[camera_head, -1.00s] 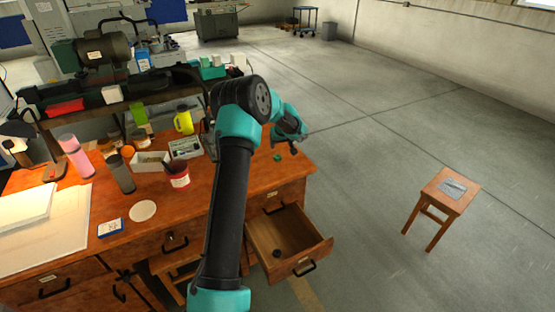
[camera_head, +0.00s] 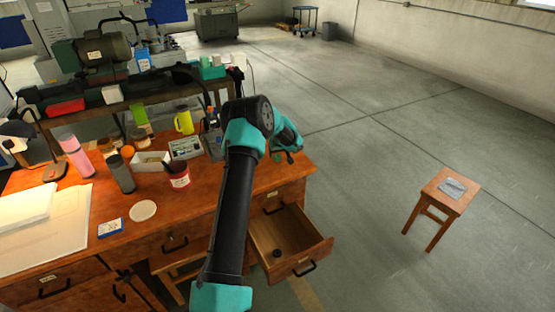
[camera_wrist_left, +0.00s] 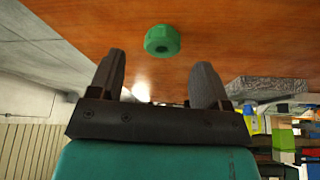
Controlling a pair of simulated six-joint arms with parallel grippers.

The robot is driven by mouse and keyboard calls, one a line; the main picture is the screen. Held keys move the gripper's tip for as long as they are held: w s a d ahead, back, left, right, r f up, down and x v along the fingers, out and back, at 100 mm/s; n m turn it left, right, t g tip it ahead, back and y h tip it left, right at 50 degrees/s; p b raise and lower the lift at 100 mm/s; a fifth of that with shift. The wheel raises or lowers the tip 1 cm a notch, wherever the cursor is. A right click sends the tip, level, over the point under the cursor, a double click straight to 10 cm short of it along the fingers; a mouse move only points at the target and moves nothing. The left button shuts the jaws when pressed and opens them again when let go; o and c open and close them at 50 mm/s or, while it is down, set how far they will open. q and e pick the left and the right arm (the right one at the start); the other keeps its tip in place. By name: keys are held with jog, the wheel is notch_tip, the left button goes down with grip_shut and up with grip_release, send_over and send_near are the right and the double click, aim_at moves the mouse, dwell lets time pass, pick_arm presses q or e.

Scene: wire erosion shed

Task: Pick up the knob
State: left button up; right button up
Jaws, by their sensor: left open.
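A small green knob (camera_head: 277,157) lies on the right end of the wooden workbench top (camera_head: 205,222). In the left wrist view the green knob (camera_wrist_left: 162,40) looks round, with a dark hole in its face. My left gripper (camera_head: 290,157) is low over the bench end, close to the knob. In the left wrist view my gripper (camera_wrist_left: 158,70) is open, and the knob shows beyond its fingertips, roughly in line with the gap. Nothing is between the fingers. My right gripper is in neither view.
A drawer (camera_head: 317,252) stands open below the bench end, with a small dark round object (camera_head: 276,253) inside. A wooden stool (camera_head: 441,195) stands right on open floor.

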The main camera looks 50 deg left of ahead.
aim_at(277, 157)
pick_arm(q)
jog(key=shift+x, duration=1.85)
jog(key=shift+s+a, duration=0.1)
jog(key=shift+a, duration=0.05)
jog(key=shift+c, duration=0.3)
jog(key=c, duration=0.9)
jog(key=shift+r, duration=0.1)
jog(key=shift+c, duration=0.2)
jog(key=shift+r, duration=1.6)
jog(key=shift+s+r, duration=0.15)
jog(key=s+d, duration=0.3)
jog(key=d, duration=0.1)
jog(key=s+d+r, duration=0.1)
jog(key=s+d, duration=0.6)
jog(key=d, duration=0.1)
jog(key=shift+s+r, duration=0.15)
